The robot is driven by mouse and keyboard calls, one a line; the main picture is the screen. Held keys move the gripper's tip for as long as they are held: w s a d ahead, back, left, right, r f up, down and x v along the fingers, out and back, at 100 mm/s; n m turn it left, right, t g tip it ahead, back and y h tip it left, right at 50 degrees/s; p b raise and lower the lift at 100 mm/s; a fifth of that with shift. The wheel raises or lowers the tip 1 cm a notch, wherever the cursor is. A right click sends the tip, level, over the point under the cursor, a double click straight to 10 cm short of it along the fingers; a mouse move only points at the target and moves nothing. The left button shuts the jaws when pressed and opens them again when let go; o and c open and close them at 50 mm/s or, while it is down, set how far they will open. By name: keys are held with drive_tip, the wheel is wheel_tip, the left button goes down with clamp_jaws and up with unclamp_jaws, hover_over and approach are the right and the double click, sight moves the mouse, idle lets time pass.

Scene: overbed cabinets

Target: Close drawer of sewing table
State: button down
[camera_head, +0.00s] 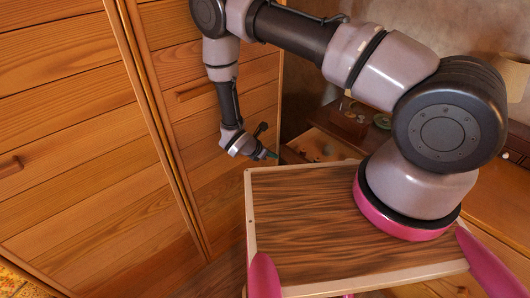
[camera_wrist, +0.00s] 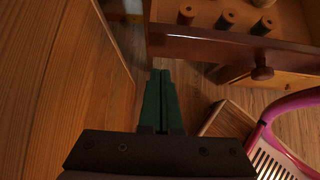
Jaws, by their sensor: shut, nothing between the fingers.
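The sewing table's drawer (camera_wrist: 195,48) is open in the wrist view, with its reddish-brown front, a round knob (camera_wrist: 262,73) and several thread spools (camera_wrist: 228,18) inside. It also shows in the head view, where the drawer (camera_head: 310,147) is small and partly hidden by my arm. My gripper (camera_wrist: 160,75) has dark green fingers that are shut and empty. They point toward the lower left part of the drawer front, apart from it in the picture, left of the knob. My gripper (camera_head: 272,154) is just left of the drawer in the head view.
A tall wooden wardrobe (camera_head: 75,120) with handles stands close on the left; its side (camera_wrist: 60,80) runs beside my gripper. Wooden floor (camera_wrist: 195,85) shows below the drawer. A small wooden box (camera_head: 348,120) stands on the table. Another wooden surface (camera_head: 500,215) is at right.

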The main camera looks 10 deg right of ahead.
sight(284, 152)
drive_tip(key=shift+w+d+r, duration=0.1)
drive_tip(key=shift+w+d, duration=0.45)
drive_tip(key=shift+d, duration=0.25)
drive_tip(key=shift+w+d, duration=0.55)
drive_tip(key=shift+d, duration=0.2)
drive_tip(key=w+d, duration=0.3)
drive_tip(key=d, duration=0.1)
drive_tip(key=w+d, duration=0.3)
drive_tip(key=d, duration=0.2)
drive_tip(key=w+d, duration=0.4)
drive_tip(key=shift+d, duration=0.35)
